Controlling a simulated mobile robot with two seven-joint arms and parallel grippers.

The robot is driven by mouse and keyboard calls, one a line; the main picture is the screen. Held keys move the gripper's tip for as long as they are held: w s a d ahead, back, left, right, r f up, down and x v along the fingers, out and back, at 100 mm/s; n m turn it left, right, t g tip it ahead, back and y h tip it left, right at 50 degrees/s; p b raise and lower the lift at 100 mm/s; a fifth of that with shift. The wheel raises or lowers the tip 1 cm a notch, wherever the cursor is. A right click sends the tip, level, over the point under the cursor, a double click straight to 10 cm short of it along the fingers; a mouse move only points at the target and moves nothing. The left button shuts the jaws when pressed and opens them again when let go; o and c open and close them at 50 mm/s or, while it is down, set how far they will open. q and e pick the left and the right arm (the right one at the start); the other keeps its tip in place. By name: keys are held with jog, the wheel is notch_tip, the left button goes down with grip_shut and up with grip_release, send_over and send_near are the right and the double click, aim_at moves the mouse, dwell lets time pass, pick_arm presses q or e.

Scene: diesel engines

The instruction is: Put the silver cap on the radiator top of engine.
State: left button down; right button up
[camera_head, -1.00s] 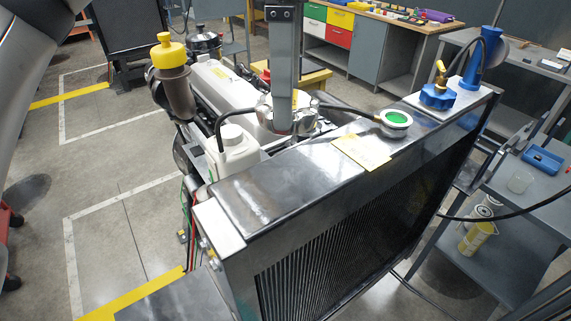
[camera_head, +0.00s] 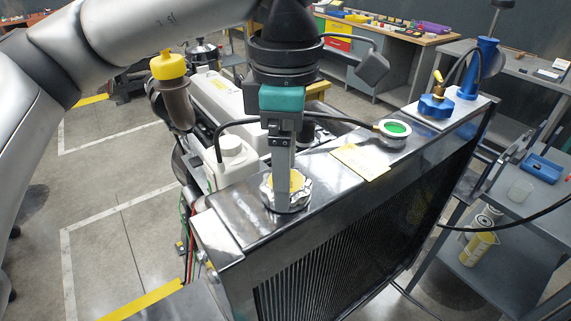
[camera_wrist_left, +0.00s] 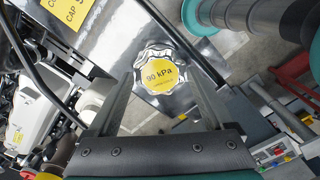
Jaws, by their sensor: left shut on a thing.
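The silver cap (camera_head: 300,194) has a scalloped rim and a yellow face. In the left wrist view the cap (camera_wrist_left: 160,76) reads "90 kPa". My left gripper (camera_head: 283,184) points down and is shut on the cap, with one finger on each side of it in the wrist view. The cap is at the near left part of the shiny radiator top (camera_head: 325,177). I cannot tell whether it is seated or slightly above the surface. The spot under the cap is hidden. My right gripper is not in view.
A green-centred round fitting (camera_head: 395,129) and a yellow label (camera_head: 361,162) lie farther along the radiator top. A white reservoir (camera_head: 231,155) stands just behind it. A blue pump (camera_head: 436,106) stands at the far end. A grey cart (camera_head: 520,215) is at right.

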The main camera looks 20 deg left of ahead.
pick_arm(q)
jog(key=shift+f, duration=0.15)
grip_release()
jog(key=shift+r, duration=0.3)
notch_tip(320, 180, up, 12)
jog(key=p, duration=0.1)
jog(key=shift+f, duration=0.15)
